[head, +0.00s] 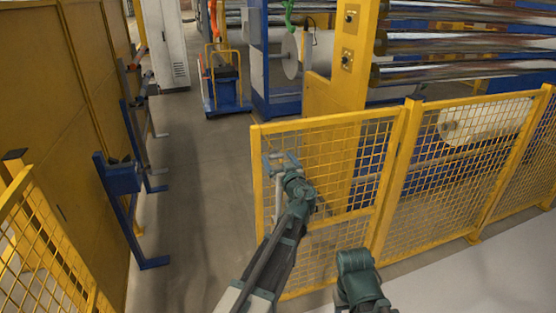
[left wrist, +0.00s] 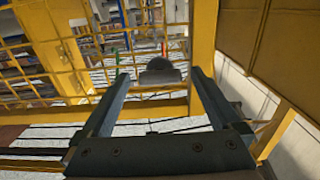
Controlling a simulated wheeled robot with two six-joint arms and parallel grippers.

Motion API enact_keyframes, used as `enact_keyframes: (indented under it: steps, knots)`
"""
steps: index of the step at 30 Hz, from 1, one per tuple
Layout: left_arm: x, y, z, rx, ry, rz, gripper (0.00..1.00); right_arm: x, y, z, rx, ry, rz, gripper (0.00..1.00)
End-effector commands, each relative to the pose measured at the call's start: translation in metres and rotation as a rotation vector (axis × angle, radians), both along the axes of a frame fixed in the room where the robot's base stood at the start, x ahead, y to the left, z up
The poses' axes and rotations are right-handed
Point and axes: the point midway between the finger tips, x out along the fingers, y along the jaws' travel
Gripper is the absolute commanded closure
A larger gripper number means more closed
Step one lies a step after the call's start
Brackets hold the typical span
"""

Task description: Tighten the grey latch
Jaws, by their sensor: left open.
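My left gripper (head: 281,160) is open at the left end of the yellow mesh fence gate (head: 328,122), close to its end post. In the left wrist view, the two dark fingers of my left gripper (left wrist: 160,78) stand wide apart. A dark grey rounded piece, which looks like the grey latch (left wrist: 160,71), shows between the fingertips, in front of the yellow mesh. I cannot tell whether the fingers touch it. In the head view I cannot make the latch out behind the gripper. My right arm shows low in the head view, but its gripper does not.
Yellow mesh fencing (head: 475,145) runs on to the right. A yellow wall (head: 45,80) and blue stands (head: 125,185) line the left. A blue cart (head: 226,95) and film rollers (head: 460,75) are beyond. The grey floor aisle (head: 195,190) left of the gate is clear.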

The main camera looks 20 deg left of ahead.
Motion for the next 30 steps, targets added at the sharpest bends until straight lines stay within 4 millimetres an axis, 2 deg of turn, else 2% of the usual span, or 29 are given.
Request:
enact_keyframes:
  steps: [9, 23, 24, 30]
  knots:
    - [0.0014, 0.0010, 0.0000, 0.000, 0.000, 0.000, 0.03, 0.0000, 0.0000, 0.0000, 0.000, 0.000, 0.000, 0.43]
    - [0.0012, 0.0008, 0.0000, 0.000, 0.000, 0.000, 0.85, 0.0000, 0.0000, 0.0000, 0.000, 0.000, 0.000, 0.43]
    - [0.0012, 0.0008, 0.0000, 0.000, 0.000, 0.000, 0.88, 0.0000, 0.0000, 0.0000, 0.000, 0.000, 0.000, 0.43]
    - [0.0012, 0.0008, 0.0000, 0.017, 0.012, 0.000, 0.88, 0.0000, 0.0000, 0.0000, 0.000, 0.000, 0.000, 0.43]
